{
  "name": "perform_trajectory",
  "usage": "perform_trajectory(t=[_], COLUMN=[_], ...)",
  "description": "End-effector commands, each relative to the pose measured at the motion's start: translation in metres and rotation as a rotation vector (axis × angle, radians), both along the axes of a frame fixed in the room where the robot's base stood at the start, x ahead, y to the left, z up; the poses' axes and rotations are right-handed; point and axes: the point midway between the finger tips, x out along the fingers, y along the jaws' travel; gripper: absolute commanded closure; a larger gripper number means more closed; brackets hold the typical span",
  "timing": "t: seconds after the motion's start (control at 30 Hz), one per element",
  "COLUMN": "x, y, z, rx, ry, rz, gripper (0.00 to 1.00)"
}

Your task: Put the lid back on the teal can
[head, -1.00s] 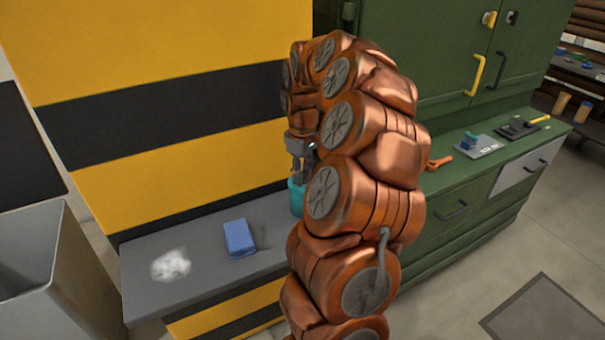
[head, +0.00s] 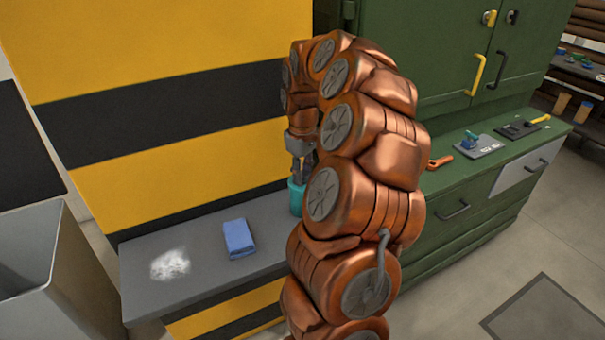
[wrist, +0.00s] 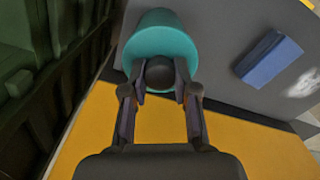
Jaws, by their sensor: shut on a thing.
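The teal can (head: 296,198) stands on the grey ledge, partly hidden behind my arm in the head view. In the wrist view the can (wrist: 159,17) is at the top centre, with a lighter teal round top, which looks like the lid (wrist: 140,51), over it. A dark round knob (wrist: 160,73) sits at the middle of this top. My gripper (head: 299,181) points down right above the can. In the wrist view my gripper (wrist: 161,94) has its fingers shut on either side of the knob. I cannot tell whether the lid is fully seated on the can.
The grey ledge (head: 205,268) also holds a blue folded cloth (head: 239,239) and a white powdery patch (head: 170,264), left of the can. A striped yellow and black wall (head: 180,110) rises behind. A green cabinet (head: 430,50) stands to the right, a grey bin (head: 40,265) at the left.

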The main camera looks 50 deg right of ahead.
Motion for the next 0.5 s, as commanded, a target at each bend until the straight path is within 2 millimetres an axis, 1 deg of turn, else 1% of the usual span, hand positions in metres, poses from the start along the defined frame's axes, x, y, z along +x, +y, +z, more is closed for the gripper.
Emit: perform_trajectory(t=[0.3, 0.33, 0.5], x=[0.0, 0.0, 0.0], y=[0.0001, 0.0, 0.0], z=[0.0002, 0.0002, 0.0002], rx=[0.0, 0.0, 0.0], ry=[0.0, 0.0, 0.0], rz=[0.0, 0.0, 0.0], gripper=[1.0, 0.71, 0.53])
